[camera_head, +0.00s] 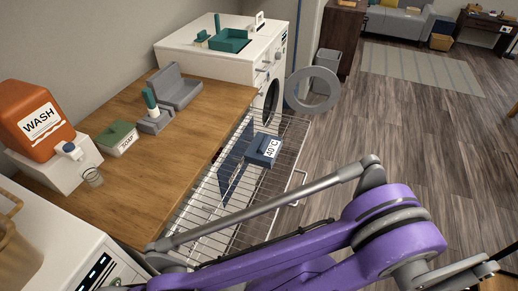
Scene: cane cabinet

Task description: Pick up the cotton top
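I cannot make out a thing that is surely the cotton top. A dark blue block-like item (263,150) with a white "40°C" label sits on the pulled-out wire rack (288,180), and a flatter blue piece (232,172) shows beside it at the rack's left. I cannot tell whether either is cloth. A purple and grey arm of mine crosses the lower part of the view and hides the near end of the rack. Neither gripper's fingertips can be made out.
A wooden counter (175,185) holds an orange WASH container (30,110), a green box (118,137) and a grey tray (178,85). A washing machine (235,62) with its round door (313,88) open stands behind. Wood floor (400,130) is clear to the right.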

